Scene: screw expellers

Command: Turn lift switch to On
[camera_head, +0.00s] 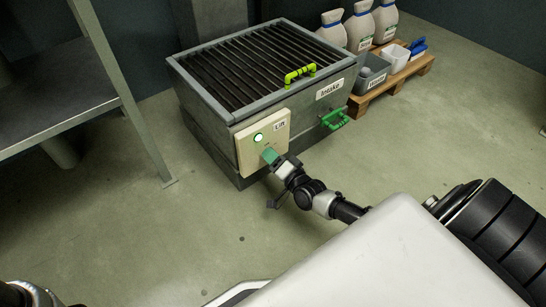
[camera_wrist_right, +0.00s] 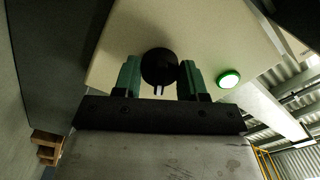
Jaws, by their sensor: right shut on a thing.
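The lift switch is a round black knob (camera_wrist_right: 159,66) with a white mark pointing down in the right wrist view. It sits on a cream panel (camera_head: 245,152) labelled "Lift", which also shows in the right wrist view (camera_wrist_right: 210,45). A round green light (camera_head: 258,138) glows on the panel, and it also shows in the right wrist view (camera_wrist_right: 229,79). My right gripper (camera_head: 270,156) has its green fingers on both sides of the knob (camera_wrist_right: 159,82) and is shut on it. The fingers hide the knob in the head view. My left gripper is not in view.
The panel is on a grey grated intake box (camera_head: 255,70) with a light green handle (camera_head: 299,75) on top and a green handle (camera_head: 335,119) on its side. A pallet (camera_head: 398,78) with sacks and bins stands behind right. A metal rack (camera_head: 60,100) stands left; floor between is clear.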

